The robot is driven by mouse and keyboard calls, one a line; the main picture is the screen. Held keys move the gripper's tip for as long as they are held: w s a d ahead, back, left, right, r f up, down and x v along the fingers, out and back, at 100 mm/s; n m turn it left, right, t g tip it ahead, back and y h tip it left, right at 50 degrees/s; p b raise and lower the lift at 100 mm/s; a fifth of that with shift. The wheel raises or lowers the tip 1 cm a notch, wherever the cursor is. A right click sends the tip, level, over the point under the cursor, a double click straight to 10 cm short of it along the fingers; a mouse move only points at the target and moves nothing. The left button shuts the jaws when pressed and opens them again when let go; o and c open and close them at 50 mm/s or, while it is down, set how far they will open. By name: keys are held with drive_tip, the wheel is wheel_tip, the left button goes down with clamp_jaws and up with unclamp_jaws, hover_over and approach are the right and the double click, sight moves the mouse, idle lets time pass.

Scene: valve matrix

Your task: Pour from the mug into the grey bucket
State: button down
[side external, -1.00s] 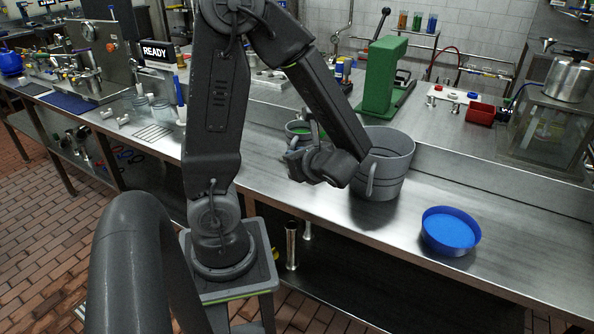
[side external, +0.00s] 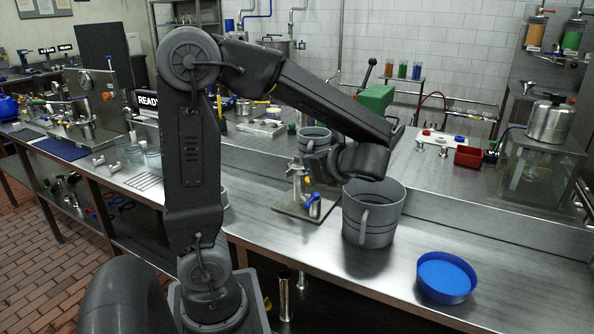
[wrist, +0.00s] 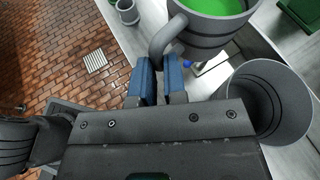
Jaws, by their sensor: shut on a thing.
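My gripper (wrist: 158,82) is shut on the handle of a grey mug (wrist: 205,36), which holds bright green contents. In the side view the mug (side external: 314,133) is held up above the bench, partly hidden by my gripper (side external: 318,160). The mug looks about upright. The grey bucket (side external: 372,235) stands on the bench to the right of and below my gripper, with its handle towards the camera. In the wrist view the bucket (wrist: 291,95) is at the right, below the mug; the part of its inside that shows looks empty.
A blue round dish (side external: 436,288) stands right of the bucket near the bench's front edge. A valve stand (side external: 300,195) with a blue handle is below the mug, left of the bucket. A green block (side external: 376,98) and a red bin (side external: 468,157) are behind.

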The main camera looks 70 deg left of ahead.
drive_tip(key=w+d+f+n+t+h, duration=0.2)
drive_tip(key=w+n+t, duration=0.2)
drive_tip(key=w, duration=0.6)
drive_tip(key=w+d+f+n+t+h, duration=0.2)
drive_tip(key=w+n+t, duration=0.3)
drive_tip(key=w, duration=0.6)
drive_tip(key=shift+f+h, duration=0.55)
drive_tip(key=shift+h, duration=0.25)
drive_tip(key=shift+w, duration=0.15)
idle(1.9)
